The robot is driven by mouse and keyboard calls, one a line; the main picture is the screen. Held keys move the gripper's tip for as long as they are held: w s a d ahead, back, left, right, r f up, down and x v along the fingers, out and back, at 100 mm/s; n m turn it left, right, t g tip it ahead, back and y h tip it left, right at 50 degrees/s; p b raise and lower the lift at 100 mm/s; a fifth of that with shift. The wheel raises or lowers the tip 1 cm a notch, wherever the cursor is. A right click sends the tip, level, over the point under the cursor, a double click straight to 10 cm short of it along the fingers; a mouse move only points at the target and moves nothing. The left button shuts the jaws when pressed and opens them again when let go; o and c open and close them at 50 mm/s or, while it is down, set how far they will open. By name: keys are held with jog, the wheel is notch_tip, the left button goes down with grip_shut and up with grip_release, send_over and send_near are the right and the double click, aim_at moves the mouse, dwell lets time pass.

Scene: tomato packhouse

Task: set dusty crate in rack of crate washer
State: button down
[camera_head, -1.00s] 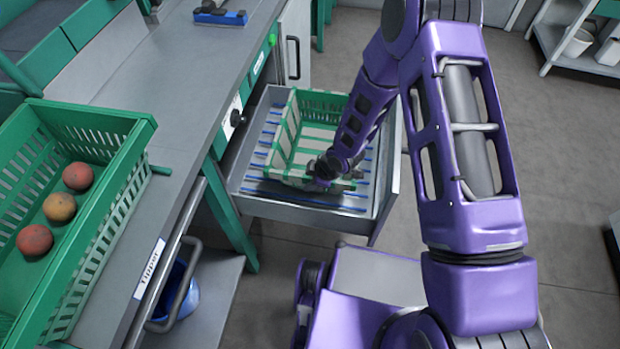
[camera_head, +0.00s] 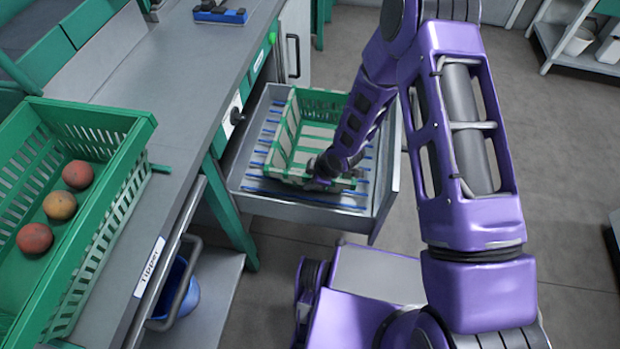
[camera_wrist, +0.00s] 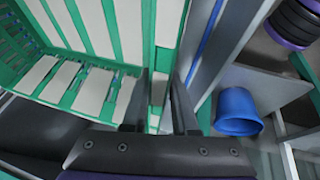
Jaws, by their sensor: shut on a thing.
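The dusty crate (camera_head: 296,142), green with pale dusty panels, stands upright inside the pulled-out drawer rack (camera_head: 262,196) of the crate washer. Blue-lined rails show on the rack floor around it. My gripper (camera_head: 325,179) is at the crate's near right side, low in the drawer. In the wrist view my gripper (camera_wrist: 160,105) has its two fingers on either side of the rim of the crate (camera_wrist: 88,88), shut on it. My forearm hides part of the crate's right side and the rack behind it.
A green crate (camera_head: 118,185) with several tomatoes (camera_head: 60,206) sits on the grey counter (camera_head: 188,125) at left. A blue bucket (camera_head: 183,285) stands below the counter; it also shows in the wrist view (camera_wrist: 238,110). The drawer's walls surround the dusty crate. Open floor lies to the right.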

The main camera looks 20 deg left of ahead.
jog(key=shift+f, duration=0.35)
jog(key=c, duration=0.6)
grip_release()
jog(key=c, duration=0.3)
notch_tip(320, 180, up, 15)
jog(key=p, duration=0.9)
jog(key=shift+p, duration=0.35)
dwell(0.4)
